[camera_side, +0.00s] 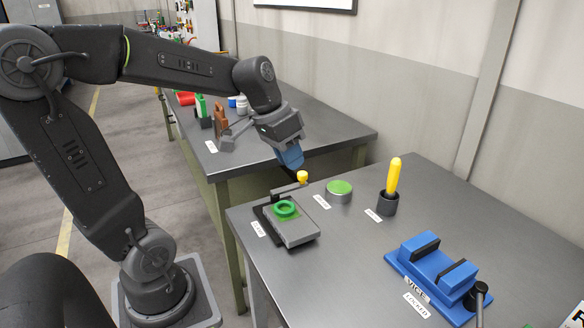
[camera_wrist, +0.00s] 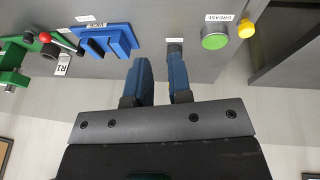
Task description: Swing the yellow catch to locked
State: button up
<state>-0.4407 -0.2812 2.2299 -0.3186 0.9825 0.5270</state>
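The yellow catch knob (camera_side: 303,177) sits at the end of a dark arm on the grey block (camera_side: 292,232), which bears a green ring (camera_side: 286,208). In the wrist view the yellow knob (camera_wrist: 246,29) is at the upper right, well to the right of my fingers. My gripper (camera_side: 290,158) hangs just above and left of the knob in the side view. The wrist view shows its two blue fingers (camera_wrist: 160,68) apart, with nothing held between them. Whether a finger touches the knob is not shown, but they look apart. The block is out of the wrist view.
A green-topped tin (camera_side: 339,190) labelled GREASE and a yellow stick (camera_side: 394,176) in a dark cup (camera_side: 387,204) stand right of the catch. A blue vice (camera_side: 437,266) stands at the front right. A second bench (camera_side: 330,130) with tools is behind.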

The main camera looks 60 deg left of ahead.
jog(key=shift+n+h, duration=0.4)
jog(key=shift+h, duration=0.4)
jog(key=w+a, duration=0.1)
jog(key=a, duration=0.2)
jog(key=w+a+f, duration=0.1)
jog(key=a, duration=0.3)
jog(key=w+a+f, duration=0.1)
jog(key=w+a, duration=0.1)
jog(key=a, duration=0.2)
jog(key=shift+w+a+f, duration=0.1)
jog(key=shift+f, duration=0.05)
grip_shut()
jog(key=a+f+t, duration=0.2)
jog(key=a+f, duration=0.2)
jog(key=a, duration=0.9)
jog(key=shift+s+a+n+t+h, duration=0.25)
jog(key=shift+a+n+t+h, duration=0.05)
jog(key=shift+a+n+h, duration=0.1)
jog(key=shift+f, duration=0.1)
